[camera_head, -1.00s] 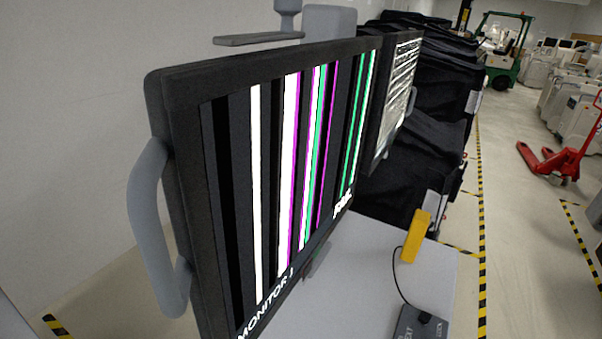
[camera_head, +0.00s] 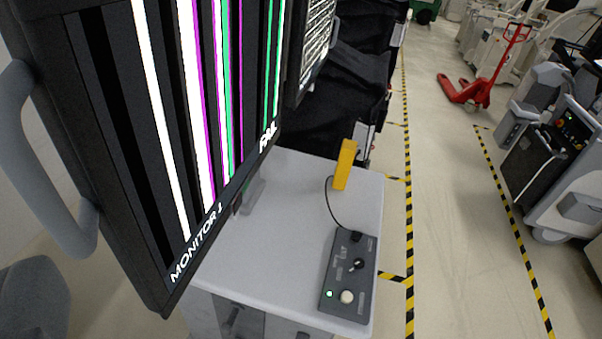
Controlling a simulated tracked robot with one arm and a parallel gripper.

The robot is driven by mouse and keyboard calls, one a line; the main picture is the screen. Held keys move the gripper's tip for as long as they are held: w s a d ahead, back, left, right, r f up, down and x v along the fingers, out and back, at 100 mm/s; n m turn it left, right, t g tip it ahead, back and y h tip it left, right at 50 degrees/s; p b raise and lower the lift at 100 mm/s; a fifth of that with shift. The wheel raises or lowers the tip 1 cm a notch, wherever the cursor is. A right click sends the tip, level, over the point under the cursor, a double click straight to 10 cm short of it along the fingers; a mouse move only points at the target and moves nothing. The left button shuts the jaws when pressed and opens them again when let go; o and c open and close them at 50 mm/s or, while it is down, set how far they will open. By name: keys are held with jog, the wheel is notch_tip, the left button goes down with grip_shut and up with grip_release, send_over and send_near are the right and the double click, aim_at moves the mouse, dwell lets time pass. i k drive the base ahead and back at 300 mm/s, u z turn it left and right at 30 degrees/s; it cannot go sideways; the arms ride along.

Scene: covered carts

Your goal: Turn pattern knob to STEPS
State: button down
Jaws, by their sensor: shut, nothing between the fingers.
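A dark grey control box (camera_head: 334,283) lies on the near right part of a light grey cart top (camera_head: 293,190). It carries a small black knob (camera_head: 357,264), a pale round knob or button (camera_head: 347,297) and a lit green light (camera_head: 329,293). Its lettering is too small to read, so I cannot tell the knob's setting. My gripper is not in view.
A yellow block-like object (camera_head: 345,165) stands on the cart, with a black cable running to the box. A second monitor (camera_head: 316,40) and dark-covered carts (camera_head: 345,90) are behind. A red pallet jack (camera_head: 468,90) and grey machines stand right, across a clear aisle with striped tape.

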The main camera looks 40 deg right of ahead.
aim_at(359, 262)
jog(key=z, duration=0.75)
jog(key=k, duration=0.6)
jog(key=z, duration=0.3)
jog(key=i, duration=0.5)
jog(key=u, duration=0.05)
